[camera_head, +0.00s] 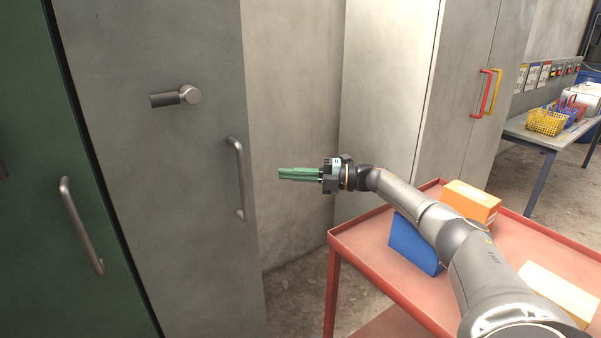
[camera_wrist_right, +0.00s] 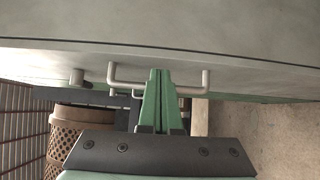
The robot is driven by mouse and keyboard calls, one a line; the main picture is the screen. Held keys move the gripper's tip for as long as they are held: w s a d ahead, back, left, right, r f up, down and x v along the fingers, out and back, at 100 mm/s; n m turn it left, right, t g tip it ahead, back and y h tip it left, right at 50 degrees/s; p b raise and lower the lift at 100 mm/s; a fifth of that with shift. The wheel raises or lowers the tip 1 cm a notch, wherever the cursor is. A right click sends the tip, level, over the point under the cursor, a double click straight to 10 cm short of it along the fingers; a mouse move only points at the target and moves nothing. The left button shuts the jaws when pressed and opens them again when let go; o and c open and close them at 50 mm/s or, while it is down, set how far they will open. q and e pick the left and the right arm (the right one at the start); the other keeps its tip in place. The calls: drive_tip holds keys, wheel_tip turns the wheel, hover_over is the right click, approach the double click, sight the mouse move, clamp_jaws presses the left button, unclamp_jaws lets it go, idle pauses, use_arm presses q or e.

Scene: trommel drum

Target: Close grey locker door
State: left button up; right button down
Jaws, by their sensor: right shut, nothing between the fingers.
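My right gripper (camera_head: 282,174) has green fingers, shut and empty, pointing left just right of the handle. In the right wrist view the fingers (camera_wrist_right: 158,76) overlap the handle (camera_wrist_right: 205,82) in the picture; contact is not clear. The door face (camera_wrist_right: 60,56) spans the upper part there. My left gripper is not in view.
A green locker (camera_head: 45,230) with a handle adjoins at far left. A red cart (camera_head: 385,300) holds a blue box (camera_head: 414,245) and an orange box (camera_head: 470,200) beneath and beside my right arm. Another grey cabinet (camera_head: 400,90) stands behind. A perforated drum (camera_wrist_right: 85,122) shows in the wrist view.

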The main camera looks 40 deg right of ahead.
drive_tip(key=shift+w+d+b, duration=0.2)
drive_tip(key=shift+d+b, duration=0.6)
drive_tip(key=shift+d, duration=0.15)
drive_tip(key=shift+w+d+b, duration=0.15)
drive_tip(key=shift+d+b, duration=0.6)
drive_tip(key=shift+d, duration=0.2)
drive_tip(key=shift+f, duration=0.1)
